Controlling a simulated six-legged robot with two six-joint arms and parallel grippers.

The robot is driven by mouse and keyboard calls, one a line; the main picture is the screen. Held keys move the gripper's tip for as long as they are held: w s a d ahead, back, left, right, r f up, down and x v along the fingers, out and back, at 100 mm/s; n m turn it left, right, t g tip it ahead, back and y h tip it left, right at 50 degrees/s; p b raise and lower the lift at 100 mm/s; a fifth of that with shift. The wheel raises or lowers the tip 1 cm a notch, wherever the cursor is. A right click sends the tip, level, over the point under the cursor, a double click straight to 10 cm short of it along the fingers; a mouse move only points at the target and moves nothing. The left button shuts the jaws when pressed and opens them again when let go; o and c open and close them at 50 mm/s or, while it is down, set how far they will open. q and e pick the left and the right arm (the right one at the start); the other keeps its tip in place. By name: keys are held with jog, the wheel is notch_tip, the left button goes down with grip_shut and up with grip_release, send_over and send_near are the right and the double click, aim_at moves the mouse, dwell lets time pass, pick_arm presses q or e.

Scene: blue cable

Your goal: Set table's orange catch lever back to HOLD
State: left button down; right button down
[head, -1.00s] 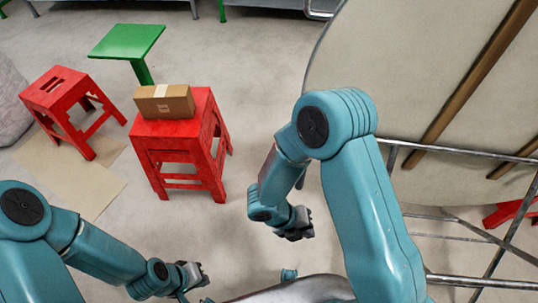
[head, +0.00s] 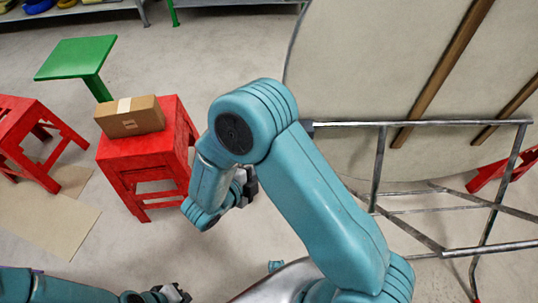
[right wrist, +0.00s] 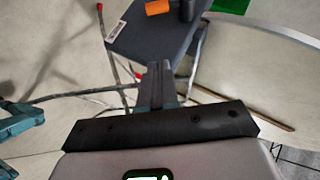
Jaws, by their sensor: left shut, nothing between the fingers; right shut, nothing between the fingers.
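The table stands tipped up at the right of the head view, with its round cream top (head: 372,62), brown battens and metal leg frame (head: 420,123). I cannot make out an orange catch lever in the head view. An orange cylinder-like piece (right wrist: 157,7) shows on a dark grey panel (right wrist: 150,38) in the right wrist view; I cannot tell whether it is the lever. My right gripper (head: 247,186) is shut and empty, left of the table frame and apart from it; its fingers (right wrist: 158,82) show in the right wrist view. My left gripper (head: 175,293) is shut and empty at the bottom edge.
A cardboard box (head: 130,118) sits on a red stool (head: 150,165). Another red stool (head: 28,135) and a green-topped stand (head: 75,57) are further left. A flat brown sheet (head: 45,220) lies on the floor. Bare floor lies between the box's stool and the table.

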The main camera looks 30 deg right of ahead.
jog(key=w+a+f+b+x, duration=0.1)
jog(key=w+x, duration=0.1)
jog(key=x, duration=1.1)
jog(key=shift+w+a, duration=0.2)
jog(key=shift+a, duration=0.05)
jog(key=shift+f+b, duration=0.15)
jog(key=shift+b, duration=0.15)
